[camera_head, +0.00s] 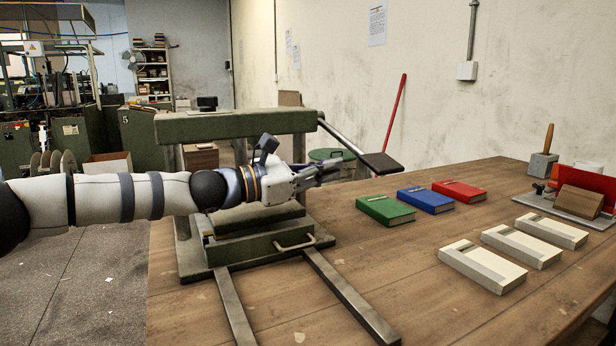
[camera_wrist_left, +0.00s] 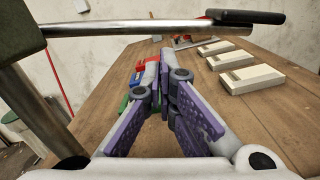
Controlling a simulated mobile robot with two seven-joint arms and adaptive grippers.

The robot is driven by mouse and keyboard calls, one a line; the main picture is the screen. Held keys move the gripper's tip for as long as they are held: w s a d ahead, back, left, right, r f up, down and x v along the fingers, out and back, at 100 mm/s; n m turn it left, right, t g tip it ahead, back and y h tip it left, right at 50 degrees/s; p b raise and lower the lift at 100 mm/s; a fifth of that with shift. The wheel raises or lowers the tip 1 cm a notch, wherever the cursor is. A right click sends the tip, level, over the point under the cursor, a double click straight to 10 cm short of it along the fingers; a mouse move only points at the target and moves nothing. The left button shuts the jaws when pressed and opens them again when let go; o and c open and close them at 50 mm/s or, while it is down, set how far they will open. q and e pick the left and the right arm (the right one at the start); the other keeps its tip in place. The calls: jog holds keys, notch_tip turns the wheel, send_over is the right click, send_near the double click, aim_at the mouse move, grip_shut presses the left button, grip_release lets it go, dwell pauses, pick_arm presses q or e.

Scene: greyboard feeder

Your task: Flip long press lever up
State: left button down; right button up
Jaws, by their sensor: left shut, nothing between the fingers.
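The green press (camera_head: 225,127) stands at the left of the table. Its long lever (camera_head: 345,139) is a grey metal bar that runs from the top beam, slanting down to the right, to a flat black grip (camera_head: 381,163). In the left wrist view the lever bar (camera_wrist_left: 130,27) crosses the top of the picture, with its black grip (camera_wrist_left: 246,16) at the right.
Green (camera_head: 385,210), blue (camera_head: 427,199) and red (camera_head: 460,190) books lie right of the press. Three cream boxes (camera_head: 485,266) lie farther right, near a wooden-handled tool (camera_head: 543,160). Two metal rails (camera_head: 352,297) extend from the press. The front middle of the table is clear.

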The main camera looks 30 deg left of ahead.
pick_arm(q)
jog(key=shift+x, duration=1.15)
jog(key=shift+r, duration=0.15)
